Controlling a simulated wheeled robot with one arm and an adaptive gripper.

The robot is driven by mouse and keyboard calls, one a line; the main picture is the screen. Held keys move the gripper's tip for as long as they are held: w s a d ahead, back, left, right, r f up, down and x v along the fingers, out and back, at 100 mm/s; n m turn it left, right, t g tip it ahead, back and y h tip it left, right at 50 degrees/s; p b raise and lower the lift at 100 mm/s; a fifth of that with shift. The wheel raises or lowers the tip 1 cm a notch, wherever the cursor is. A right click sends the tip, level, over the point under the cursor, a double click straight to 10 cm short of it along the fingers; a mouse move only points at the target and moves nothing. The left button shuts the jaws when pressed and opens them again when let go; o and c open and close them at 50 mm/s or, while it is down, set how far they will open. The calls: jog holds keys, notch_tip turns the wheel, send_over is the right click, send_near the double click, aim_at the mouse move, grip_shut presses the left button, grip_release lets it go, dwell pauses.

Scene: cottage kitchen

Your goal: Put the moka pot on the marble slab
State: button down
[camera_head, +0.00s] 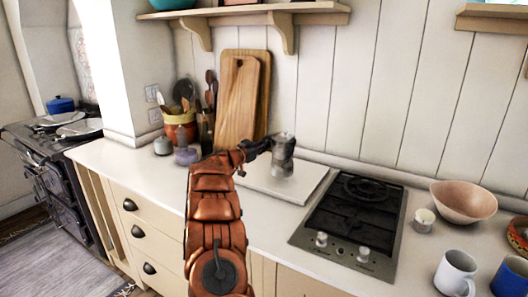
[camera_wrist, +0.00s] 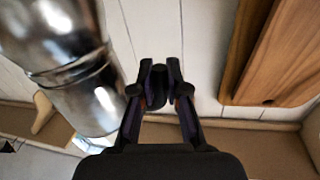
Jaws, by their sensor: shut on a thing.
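The silver moka pot (camera_head: 284,156) is upright over the white marble slab (camera_head: 294,192) in the head view. I cannot tell for certain whether its base touches the slab. My gripper (camera_head: 258,147) comes in from the left side of the pot and is shut on its dark handle. In the wrist view, the shiny pot body (camera_wrist: 72,80) fills the left side. There, my gripper's fingertips (camera_wrist: 158,88) close around the dark handle. The pot's base is hard to see in the wrist view.
A black gas hob (camera_head: 352,215) lies right of the slab. Wooden cutting boards (camera_head: 240,100) lean on the wall behind. A utensil crock (camera_head: 180,128) and small jars stand to the left. A pink bowl (camera_head: 463,201) and mugs (camera_head: 456,273) are at the right.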

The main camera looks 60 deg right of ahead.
jog(key=shift+d, duration=0.35)
jog(key=shift+w+f+p, duration=0.1)
jog(key=shift+f+p, duration=0.35)
jog(key=shift+f, duration=1.3)
jog(key=c, duration=1.2)
grip_release()
jog(key=shift+f, duration=0.2)
jog(key=shift+r, duration=0.1)
jog(key=a+b, duration=0.1)
jog(key=a, duration=0.3)
jog(key=w+a+b, duration=0.1)
jog(key=a, duration=0.3)
jog(key=a+b, duration=0.1)
jog(key=a, duration=0.3)
jog(key=shift+w, duration=0.4)
